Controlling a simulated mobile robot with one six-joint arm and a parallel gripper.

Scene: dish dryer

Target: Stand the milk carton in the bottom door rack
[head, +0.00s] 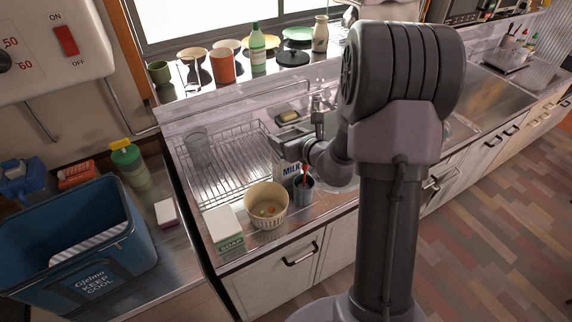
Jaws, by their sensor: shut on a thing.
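The white milk carton (291,169), with dark MILK lettering, is in the middle of the head view, at the right end of the wire dish rack. My gripper (279,150) is at the carton's top and is shut on it. My own arm and the items in front hide part of the carton, and I cannot tell whether its base touches the counter. No bottom door rack is visible in this view.
The wire dish rack (232,160) holds a clear glass (197,142). A cream bowl (266,205), a soap box (224,229) and a grey cup (303,190) stand close in front of the carton. A blue cooler (75,245) is at left. Open floor (480,230) lies at right.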

